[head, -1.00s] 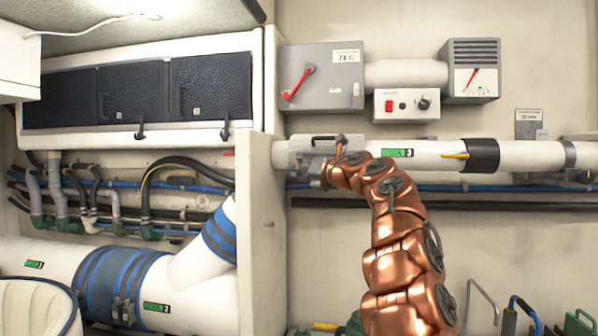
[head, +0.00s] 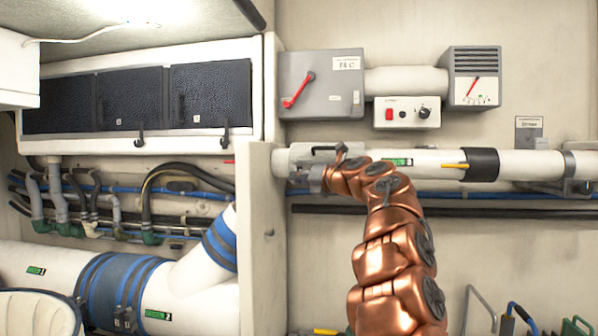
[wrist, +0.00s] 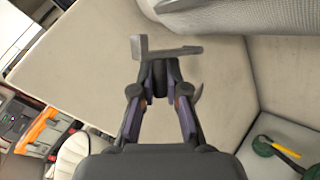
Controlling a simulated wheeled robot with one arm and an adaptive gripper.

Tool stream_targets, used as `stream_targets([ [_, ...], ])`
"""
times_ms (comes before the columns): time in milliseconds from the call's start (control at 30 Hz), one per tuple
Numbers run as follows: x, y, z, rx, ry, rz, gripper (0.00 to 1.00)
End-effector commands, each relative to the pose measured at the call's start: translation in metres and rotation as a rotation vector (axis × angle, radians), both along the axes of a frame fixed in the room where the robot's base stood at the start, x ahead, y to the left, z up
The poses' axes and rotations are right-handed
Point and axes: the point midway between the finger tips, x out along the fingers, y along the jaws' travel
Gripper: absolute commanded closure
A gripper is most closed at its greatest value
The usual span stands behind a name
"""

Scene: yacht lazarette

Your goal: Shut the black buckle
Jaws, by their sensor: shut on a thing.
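In the head view a dark, bar-like buckle lever (head: 323,148) sits on a grey collar around the left end of the white wall pipe (head: 440,163). My copper arm reaches up to this collar from below. My gripper (head: 317,178) is there, mostly hidden behind my own wrist links. In the wrist view my gripper (wrist: 160,77) has its fingers drawn together at the tips on a grey L-shaped metal piece (wrist: 168,51), which looks like part of the buckle. Whether the buckle is fully closed cannot be told.
A grey switch box (head: 321,84) with a red lever and a small control box (head: 406,112) are above the pipe. A white partition (head: 258,230) stands close left of my gripper. Blue and black lines run below the pipe. An orange case (wrist: 42,132) shows in the wrist view.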

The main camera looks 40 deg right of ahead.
Motion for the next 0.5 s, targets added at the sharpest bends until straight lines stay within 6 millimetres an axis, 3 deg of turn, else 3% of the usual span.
stream_targets([
  [33,0.000,0.000,0.010,0.017,0.011,0.000,1.00],
  [500,0.002,-0.002,0.020,0.183,0.127,0.000,1.00],
])
